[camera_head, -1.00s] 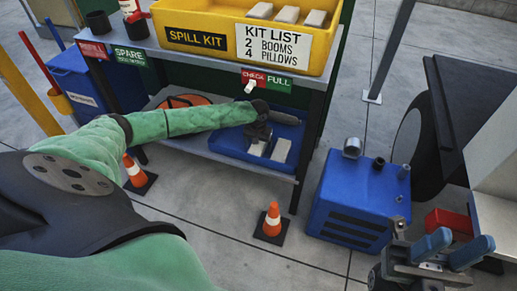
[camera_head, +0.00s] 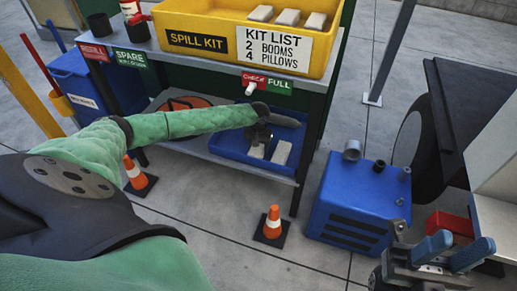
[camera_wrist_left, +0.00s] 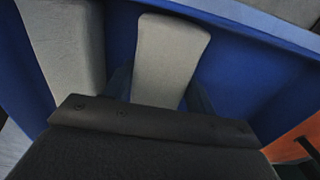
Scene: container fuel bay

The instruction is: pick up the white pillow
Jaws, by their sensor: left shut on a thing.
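A white pillow (camera_head: 256,151) stands in the blue tray (camera_head: 228,150) on the lower shelf. My left gripper (camera_head: 258,138) reaches down into the tray and is shut on this pillow. In the left wrist view the white pillow (camera_wrist_left: 170,58) sits between the two fingers, whose tips are partly hidden. A second white pillow (camera_head: 281,152) lies beside it, apart from the gripper. My right gripper (camera_head: 448,252), with blue fingers, is open and empty at the lower right.
The yellow spill kit bin (camera_head: 190,15) on the upper shelf (camera_head: 225,57) holds several pale pillows above my left arm. A dark roll (camera_head: 284,119) lies at the tray's back. A blue machine (camera_head: 350,200) and an orange cone (camera_head: 272,224) stand on the floor.

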